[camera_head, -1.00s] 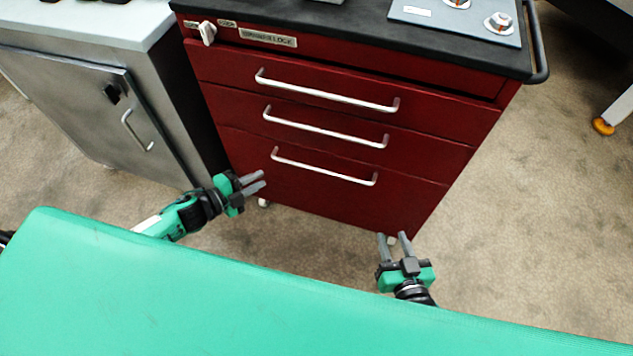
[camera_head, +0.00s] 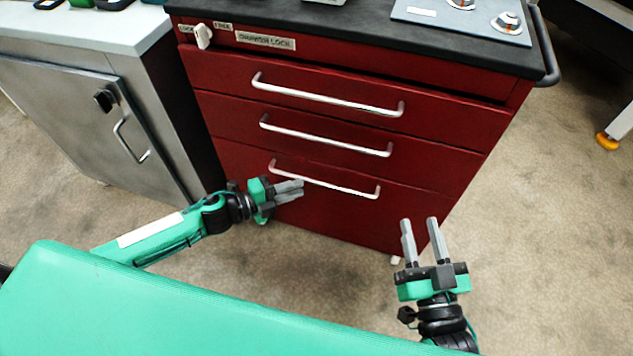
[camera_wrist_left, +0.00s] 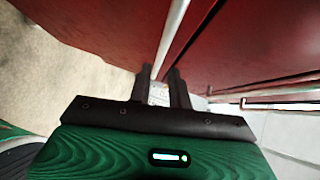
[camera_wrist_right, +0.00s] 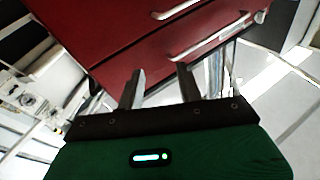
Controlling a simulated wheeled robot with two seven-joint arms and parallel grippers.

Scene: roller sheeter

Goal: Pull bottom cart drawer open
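The red cart (camera_head: 330,210) has three drawers, all closed, each with a silver bar handle. The bottom drawer's handle (camera_head: 335,185) is the lowest of the three. My left gripper (camera_head: 303,187) is at the handle's left part, just below it in the head view. In the left wrist view, the handle (camera_wrist_left: 172,45) runs toward the gap between my left fingers (camera_wrist_left: 160,75), which are partly open. Contact with the bar cannot be told. My right gripper (camera_head: 419,222) is open and empty, in front of the cart's lower right corner; its spread fingers (camera_wrist_right: 160,75) show in the right wrist view.
A grey metal cabinet (camera_head: 85,120) stands left of the cart. The cart's black top (camera_head: 360,30) has a side rail (camera_head: 545,45) at right. The floor (camera_head: 540,230) at right is clear.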

